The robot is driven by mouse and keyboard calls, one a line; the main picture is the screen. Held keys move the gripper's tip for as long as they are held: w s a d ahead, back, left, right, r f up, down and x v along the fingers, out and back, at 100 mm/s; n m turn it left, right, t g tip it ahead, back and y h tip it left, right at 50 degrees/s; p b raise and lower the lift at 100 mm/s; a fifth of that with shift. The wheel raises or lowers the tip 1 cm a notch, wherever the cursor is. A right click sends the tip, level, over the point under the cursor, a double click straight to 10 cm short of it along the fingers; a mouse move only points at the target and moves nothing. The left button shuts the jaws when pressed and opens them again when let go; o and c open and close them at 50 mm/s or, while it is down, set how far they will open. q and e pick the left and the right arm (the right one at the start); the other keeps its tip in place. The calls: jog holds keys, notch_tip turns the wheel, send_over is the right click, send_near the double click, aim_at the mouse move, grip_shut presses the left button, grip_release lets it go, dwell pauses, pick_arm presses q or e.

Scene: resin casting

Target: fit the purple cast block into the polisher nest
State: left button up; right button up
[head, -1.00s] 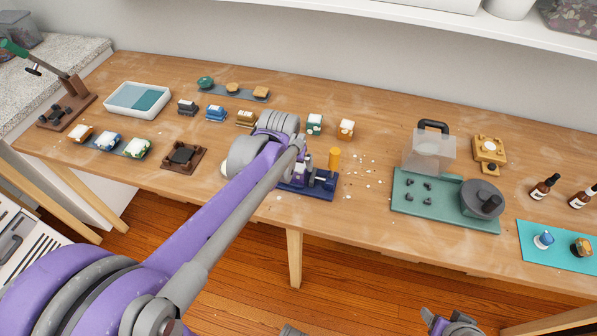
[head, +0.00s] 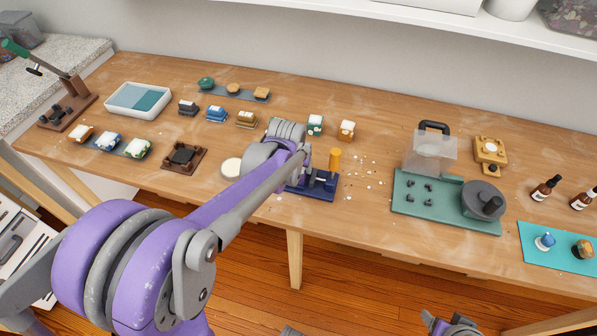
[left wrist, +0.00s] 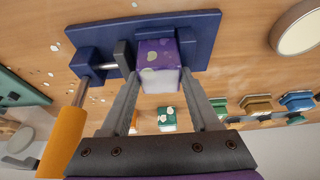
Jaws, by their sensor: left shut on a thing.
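The purple cast block (left wrist: 158,60), with pale spots and a whitish face, shows in the left wrist view between the fingers of my left gripper (left wrist: 160,80), which is shut on it. The block is at the blue clamp fixture (left wrist: 195,30), beside its grey jaw; I cannot tell whether it touches the plate. In the head view the blue fixture (head: 322,184) is partly behind my left arm, and the block is hidden. A green base (head: 410,208) with several short dark posts and a grey round disc stands to the right; it may be the polisher. My right gripper (head: 450,325) shows only partly at the bottom edge.
An orange handle (left wrist: 62,135) sticks up from the blue fixture. Pale crumbs (head: 365,170) lie to its right. A round cream disc (head: 231,168) lies to its left. Small blocks (head: 346,130) stand behind. A clear cover (head: 428,152) stands behind the green base.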

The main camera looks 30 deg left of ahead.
pick_arm(q)
grip_shut()
jog(key=shift+r, duration=0.15)
